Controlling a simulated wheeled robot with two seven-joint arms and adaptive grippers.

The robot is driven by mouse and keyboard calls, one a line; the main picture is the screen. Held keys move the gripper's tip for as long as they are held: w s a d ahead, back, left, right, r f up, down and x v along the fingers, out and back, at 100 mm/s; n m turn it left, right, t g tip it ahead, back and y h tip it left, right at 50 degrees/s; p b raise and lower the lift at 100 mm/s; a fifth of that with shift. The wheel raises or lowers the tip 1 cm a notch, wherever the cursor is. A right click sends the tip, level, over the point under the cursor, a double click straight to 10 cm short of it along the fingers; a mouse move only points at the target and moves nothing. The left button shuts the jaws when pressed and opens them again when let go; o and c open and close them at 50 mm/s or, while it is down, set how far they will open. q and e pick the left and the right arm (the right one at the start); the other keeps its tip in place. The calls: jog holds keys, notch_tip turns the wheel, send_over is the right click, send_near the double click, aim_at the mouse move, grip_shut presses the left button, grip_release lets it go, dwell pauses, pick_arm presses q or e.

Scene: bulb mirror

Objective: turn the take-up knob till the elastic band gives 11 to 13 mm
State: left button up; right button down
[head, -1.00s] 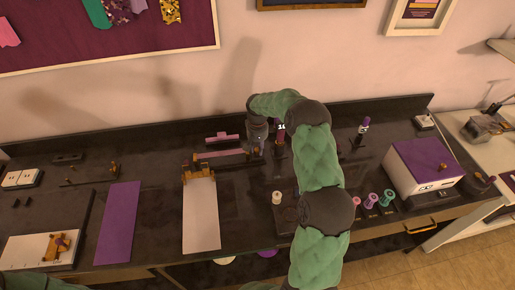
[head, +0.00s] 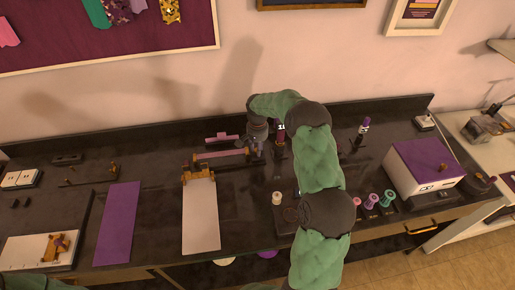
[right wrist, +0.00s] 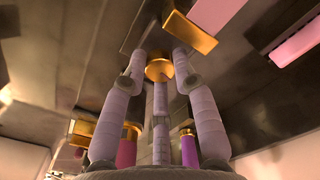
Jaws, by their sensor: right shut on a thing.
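The gripper is shut on the knob. In the head view my right gripper (head: 257,148) reaches down at the right end of the band fixture and hides the knob. The pink elastic band (head: 220,154) runs left from there to a brass clamp (head: 197,172). A pink strip (right wrist: 304,38) shows at the upper right of the right wrist view. No readable stretch value shows. My left gripper is out of view.
A white strip (head: 201,217) and a purple strip (head: 118,223) lie on the dark bench. Several spools (head: 371,201) and a purple-topped white box (head: 424,162) stand to the right. A small pale spool (head: 277,198) is near my right arm. The bench back edge is close behind the gripper.

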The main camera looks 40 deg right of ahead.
jog(key=c, duration=1)
grip_release()
jog(key=shift+r, duration=4)
